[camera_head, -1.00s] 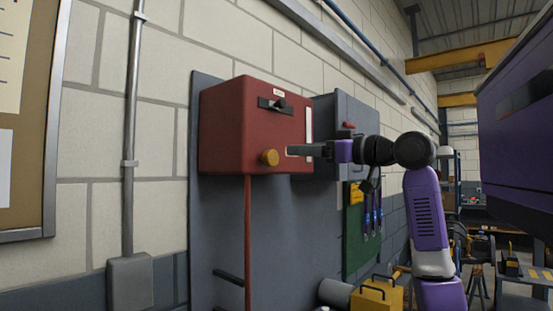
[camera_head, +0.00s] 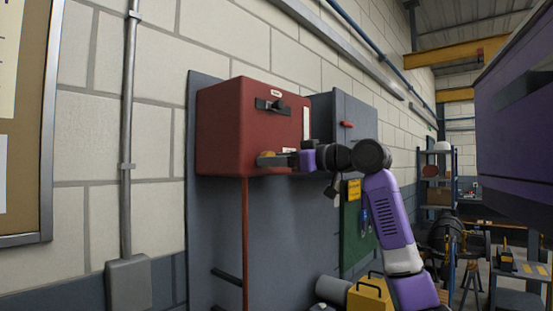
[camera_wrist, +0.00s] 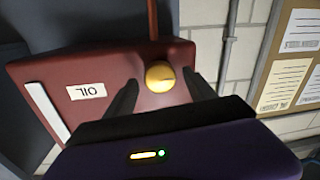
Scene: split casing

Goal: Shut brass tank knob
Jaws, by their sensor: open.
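The brass knob (camera_wrist: 160,76) sticks out low on the front of the red tank (camera_head: 225,125). In the wrist view it shows as a round yellow cap between and just beyond my two dark fingers. In the head view my gripper (camera_head: 265,160) is level with the knob, and its fingers cover most of it. My gripper also shows in the wrist view (camera_wrist: 162,98). It is open, with a finger on each side of the knob; I cannot tell whether either finger touches it. The tank's white label (camera_wrist: 86,91) reads OIL upside down in the wrist view.
A black handle (camera_head: 270,105) sits higher on the tank front. A grey cabinet (camera_head: 350,115) with a red handle stands just right of the tank. A red pipe (camera_head: 245,240) runs down below the tank. A yellow box (camera_head: 368,296) is at lower right.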

